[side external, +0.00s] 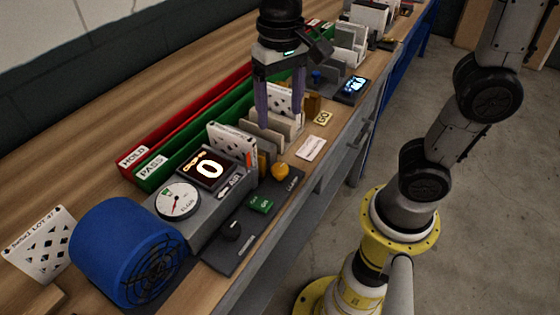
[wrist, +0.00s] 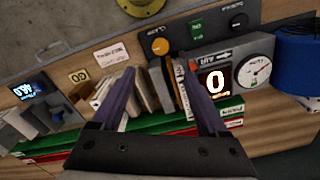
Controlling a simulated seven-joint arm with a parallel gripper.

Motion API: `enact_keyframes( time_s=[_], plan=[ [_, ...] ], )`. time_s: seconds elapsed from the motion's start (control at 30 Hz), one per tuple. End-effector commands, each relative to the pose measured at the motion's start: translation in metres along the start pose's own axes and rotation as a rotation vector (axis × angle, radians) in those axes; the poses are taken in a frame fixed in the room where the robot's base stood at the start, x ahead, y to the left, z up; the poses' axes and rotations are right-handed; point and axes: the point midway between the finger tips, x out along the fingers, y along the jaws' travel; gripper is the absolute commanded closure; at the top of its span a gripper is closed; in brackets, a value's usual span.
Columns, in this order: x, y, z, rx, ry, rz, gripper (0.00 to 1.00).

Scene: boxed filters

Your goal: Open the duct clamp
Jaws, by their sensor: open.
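An orange knob (side external: 280,170) sits on a dark control panel (side external: 243,246) at the bench's front edge, with lettering beside it that seems to read clamp. It also shows near the top middle of the wrist view (wrist: 160,46). A white patterned filter (side external: 232,140) stands upright behind the grey test unit (side external: 208,218); I cannot tell how tightly the clamp holds it. My gripper (side external: 281,117) is open and empty, pointing down over the grey upright plates (side external: 272,130) beyond the knob.
The unit carries a display (side external: 208,169) reading 0 and a round gauge (side external: 178,201). A green button (side external: 261,204) and black knob (side external: 231,230) share the panel. A blue fan (side external: 115,245) stands left. Red (side external: 180,125) and green (side external: 190,140) trays run behind.

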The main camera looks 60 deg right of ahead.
Motion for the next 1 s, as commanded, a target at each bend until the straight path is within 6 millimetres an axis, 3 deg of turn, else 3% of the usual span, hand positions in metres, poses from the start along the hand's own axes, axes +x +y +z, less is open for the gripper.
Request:
enact_keyframes(
  time_s=[0.27,0.7,1.0],
  plan=[
    [0.030,-0.001,0.003,-0.011,-0.009,0.006,0.23],
    [0.113,0.000,0.003,-0.010,-0.008,0.006,0.23],
    [0.138,-0.001,0.002,-0.010,-0.005,0.003,0.23]
  ],
)
